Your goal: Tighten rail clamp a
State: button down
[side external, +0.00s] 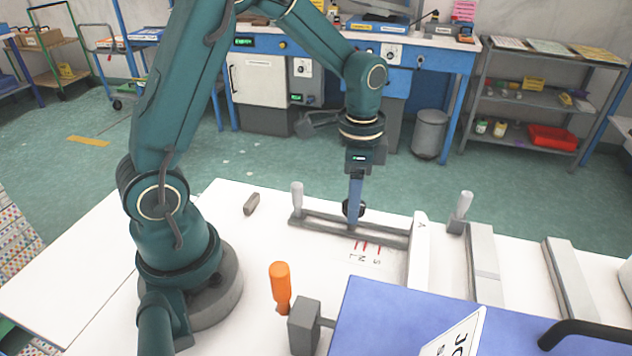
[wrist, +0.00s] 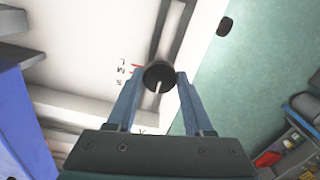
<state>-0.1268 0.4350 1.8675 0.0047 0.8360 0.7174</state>
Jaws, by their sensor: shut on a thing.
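The black round knob of the rail clamp (side external: 347,209) sits on a grey slotted rail (side external: 320,226) on the white table. A letter A shows on the white block (side external: 420,235) at the rail's right end. My gripper (side external: 354,204) points down with its blue fingers shut on the knob. In the wrist view the knob (wrist: 160,74) lies between the two fingertips (wrist: 154,80), with a pale line on its face. Red marks with the letters S, M and L (side external: 367,254) lie beside the rail. The clamp's lower part is hidden.
A grey upright handle (side external: 297,197) stands at the rail's left end, another (side external: 461,207) right of the white block. A dark small block (side external: 251,204) lies left.

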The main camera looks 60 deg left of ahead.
jog(key=shift+c, duration=1.4)
grip_release()
jog(key=shift+r, duration=2.6)
